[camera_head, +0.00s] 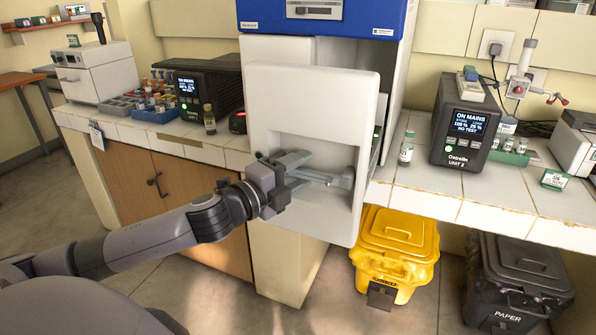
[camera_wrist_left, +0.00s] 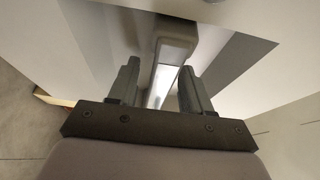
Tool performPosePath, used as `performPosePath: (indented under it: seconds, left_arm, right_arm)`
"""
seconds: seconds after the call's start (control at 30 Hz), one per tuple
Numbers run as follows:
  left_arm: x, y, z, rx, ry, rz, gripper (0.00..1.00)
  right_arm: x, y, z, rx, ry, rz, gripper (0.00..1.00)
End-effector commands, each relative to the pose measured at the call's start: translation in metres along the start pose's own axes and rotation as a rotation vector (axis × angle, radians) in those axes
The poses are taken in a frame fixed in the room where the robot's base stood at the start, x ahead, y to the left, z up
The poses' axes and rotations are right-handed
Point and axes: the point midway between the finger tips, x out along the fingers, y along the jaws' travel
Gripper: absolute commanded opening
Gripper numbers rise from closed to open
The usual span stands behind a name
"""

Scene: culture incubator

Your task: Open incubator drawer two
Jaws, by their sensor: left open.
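The incubator (camera_head: 395,95) is a tall white and blue cabinet at the centre of the head view. A white drawer front (camera_head: 315,85) stands out from its body, with a dark gap along its right side; no number is readable on it. A grey bar handle (camera_head: 343,181) sits in its recess. My left gripper (camera_head: 312,172) reaches to this handle from the left. In the left wrist view, the pale handle bar (camera_wrist_left: 168,62) runs between the two fingers of my left gripper (camera_wrist_left: 160,82), which are open with gaps beside the bar. My right gripper is not in view.
A blue panel (camera_head: 360,14) with its own handle is above. The tiled bench has a black power unit (camera_head: 465,125) and small bottles on the right, and a blue rack (camera_head: 153,116) on the left. Yellow (camera_head: 398,240) and black (camera_head: 515,280) bins stand on the floor at right.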

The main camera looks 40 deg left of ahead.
Motion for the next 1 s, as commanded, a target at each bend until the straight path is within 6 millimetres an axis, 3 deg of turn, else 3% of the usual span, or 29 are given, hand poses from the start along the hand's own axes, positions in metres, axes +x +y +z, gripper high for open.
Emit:
performPosePath:
  seconds: [0.27,1.0]
  left_arm:
    - [-0.005,0.001,0.0,0.0,0.0,0.001,0.49]
    - [-0.064,0.001,0.0,-0.003,0.0,0.002,0.49]
  right_arm:
    - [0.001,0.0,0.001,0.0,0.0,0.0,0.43]
    - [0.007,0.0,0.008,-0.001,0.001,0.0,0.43]
